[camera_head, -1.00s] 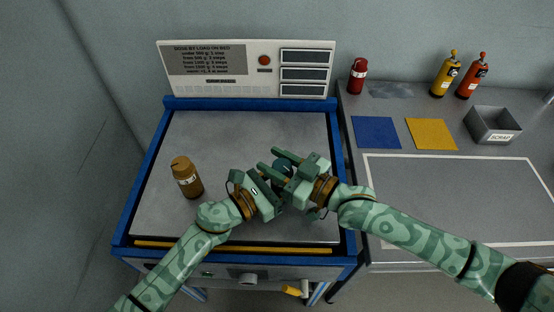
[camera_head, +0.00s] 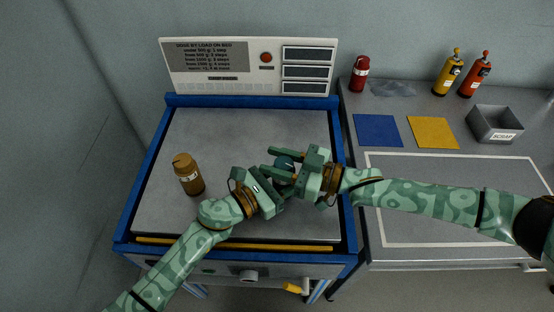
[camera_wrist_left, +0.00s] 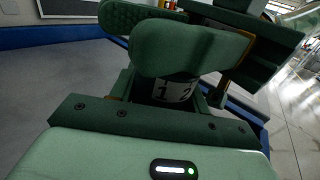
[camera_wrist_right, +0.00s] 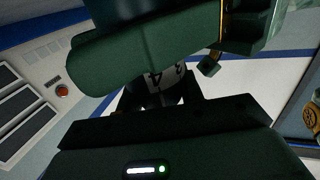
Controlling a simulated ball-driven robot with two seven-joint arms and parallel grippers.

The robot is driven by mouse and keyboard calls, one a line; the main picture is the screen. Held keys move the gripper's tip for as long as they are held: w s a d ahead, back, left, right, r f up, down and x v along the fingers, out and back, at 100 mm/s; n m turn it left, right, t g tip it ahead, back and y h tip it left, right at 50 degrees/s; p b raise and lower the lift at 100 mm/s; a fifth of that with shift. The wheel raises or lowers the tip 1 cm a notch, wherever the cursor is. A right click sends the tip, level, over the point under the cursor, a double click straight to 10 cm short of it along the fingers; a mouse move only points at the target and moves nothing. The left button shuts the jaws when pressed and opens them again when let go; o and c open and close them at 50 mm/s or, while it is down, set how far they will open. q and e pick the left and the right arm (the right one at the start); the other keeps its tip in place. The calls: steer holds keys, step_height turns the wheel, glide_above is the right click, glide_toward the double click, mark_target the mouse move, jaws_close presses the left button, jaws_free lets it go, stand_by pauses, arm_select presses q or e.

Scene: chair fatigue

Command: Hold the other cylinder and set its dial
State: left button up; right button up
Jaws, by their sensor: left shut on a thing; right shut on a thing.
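A dark teal-topped cylinder (camera_head: 284,162) stands on the right part of the grey bed, mostly hidden between my grippers. My left gripper (camera_head: 281,189) is shut on it low down, from the front left. My right gripper (camera_head: 284,164) is shut on its upper part, from the right. The left wrist view shows a white band with the digits 1 and 2 (camera_wrist_left: 172,90) between the fingers. The right wrist view shows part of the band with 3 and 4 (camera_wrist_right: 165,76). A brown cylinder (camera_head: 188,176) with a white label stands upright at the bed's left, untouched.
A white panel (camera_head: 210,85) with a red button and dark displays stands behind the blue-framed bed (camera_head: 230,130). The right bench holds a dark red cylinder (camera_head: 360,75), blue mat (camera_head: 378,130), yellow mat (camera_head: 432,132), yellow bottle (camera_head: 446,74), orange-red bottle (camera_head: 476,76) and scrap bin (camera_head: 494,125).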

arm_select(q)
steer(key=shift+s, duration=0.1)
arm_select(e)
steer(key=o, duration=1)
steer(key=shift+r, duration=0.1)
steer(key=shift+d, duration=0.1)
steer(key=v, duration=1.1)
steer(key=shift+d, duration=0.35)
steer(key=shift+s, duration=0.1)
arm_select(q)
steer(key=o, duration=1.3)
